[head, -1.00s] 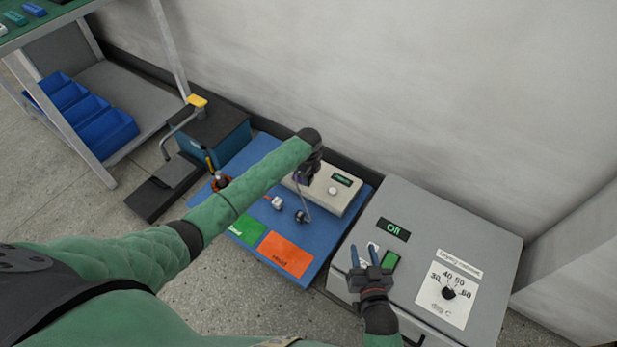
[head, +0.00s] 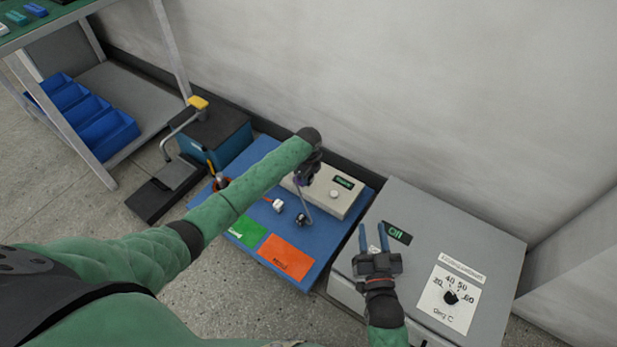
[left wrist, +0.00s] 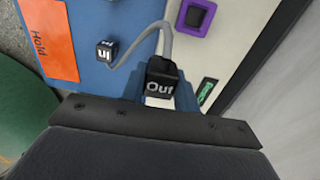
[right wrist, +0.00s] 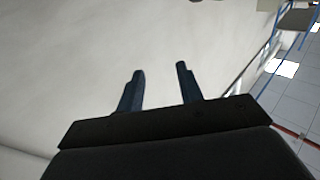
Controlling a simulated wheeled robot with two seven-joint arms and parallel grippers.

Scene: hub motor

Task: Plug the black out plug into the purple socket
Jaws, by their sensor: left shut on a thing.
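The black out plug (left wrist: 161,88), marked "Out", is between the fingers of my left gripper (left wrist: 160,80), which is shut on it. A grey cable runs from it to a black plug marked "In" (left wrist: 107,51) on the blue mat. The purple socket (left wrist: 196,15), a purple frame with a dark centre, is on the pale box, apart from the plug and above it in the left wrist view. In the head view my left gripper (head: 305,170) is over the pale box and mostly hidden by its arm. My right gripper (head: 373,240) is open and empty above the grey cabinet.
The blue mat (head: 240,178) carries a white plug (head: 278,205), a green patch and an orange "Hold" patch (head: 286,257). The pale box (head: 345,203) has a small display. The grey cabinet (head: 490,235) with a dial stands right. A wall rises behind.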

